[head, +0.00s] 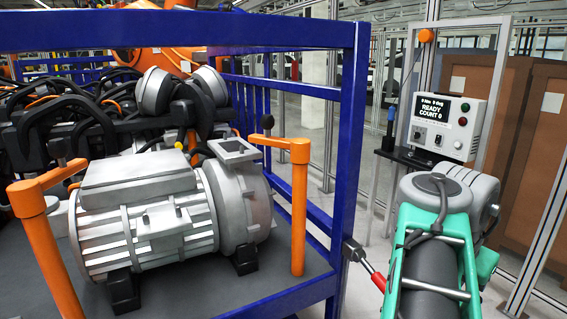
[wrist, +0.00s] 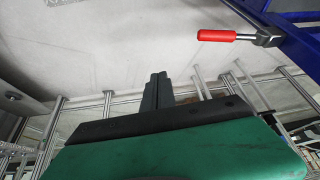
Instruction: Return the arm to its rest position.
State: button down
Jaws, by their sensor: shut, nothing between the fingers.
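My gripper (wrist: 157,90) shows in the wrist view with its dark fingers together and nothing between them. It is apart from the red-handled lever, which lies up and to the right of the fingertips in that view. In the head view my green and grey arm stands at the lower right, to the right of the blue frame. My gripper cannot be made out in the head view.
A red-handled lever (head: 378,281) sticks out from the blue frame (head: 352,130) close to my arm. A silver motor (head: 150,215) sits between orange posts (head: 299,205) on the frame's deck. A control box (head: 448,125) reading READY, COUNT 0 stands behind my arm.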

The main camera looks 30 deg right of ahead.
jog(key=w+a+f+n+t+y, duration=0.1)
jog(key=w+a+f+n+y, duration=0.1)
jog(key=w+a+f+n, duration=0.95)
jog(key=a+f+n+y, duration=0.1)
jog(key=a+f+n, duration=0.15)
jog(key=a, duration=0.45)
jog(key=w+a+f+n+y, duration=0.1)
jog(key=a+f, duration=0.3)
jog(key=a, duration=0.3)
jog(key=a+f+n+y, duration=0.1)
jog(key=a+f, duration=0.3)
jog(key=a, duration=0.3)
notch_tip(320, 180, up, 10)
jog(key=w+a+t+p, duration=0.1)
jog(key=w+p, duration=0.1)
jog(key=p, duration=0.5)
jog(key=shift+n, duration=0.3)
